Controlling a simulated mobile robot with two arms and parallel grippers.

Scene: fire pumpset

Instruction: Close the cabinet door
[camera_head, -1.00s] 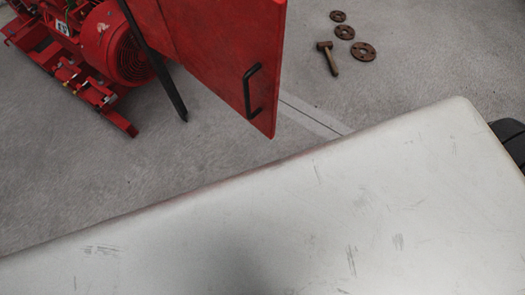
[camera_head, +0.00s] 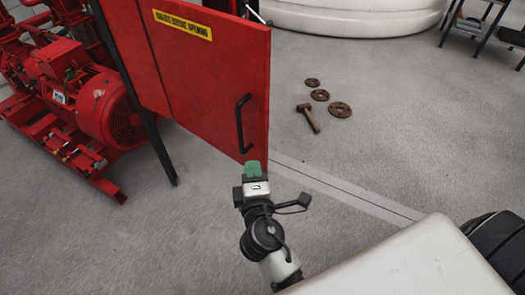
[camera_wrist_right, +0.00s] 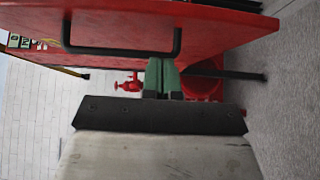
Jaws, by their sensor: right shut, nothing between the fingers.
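The red cabinet door (camera_head: 215,75) stands swung open in the upper middle of the head view, with a yellow label (camera_head: 182,25) and a black bar handle (camera_head: 241,122). My right gripper (camera_head: 254,167) has green fingers, shut and empty, just below the door's lower corner in the picture. In the right wrist view the gripper (camera_wrist_right: 161,75) points at the door (camera_wrist_right: 220,25), with its fingertips close to the black handle (camera_wrist_right: 122,48). I cannot tell whether they touch it. My left gripper is not in view.
A red pump motor (camera_head: 105,105) and a dark post (camera_head: 140,100) stand left of the door. A hammer (camera_head: 308,117) and rusty flanges (camera_head: 340,109) lie on the concrete floor to the right. A white tank (camera_head: 350,12) is behind. Floor around the gripper is clear.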

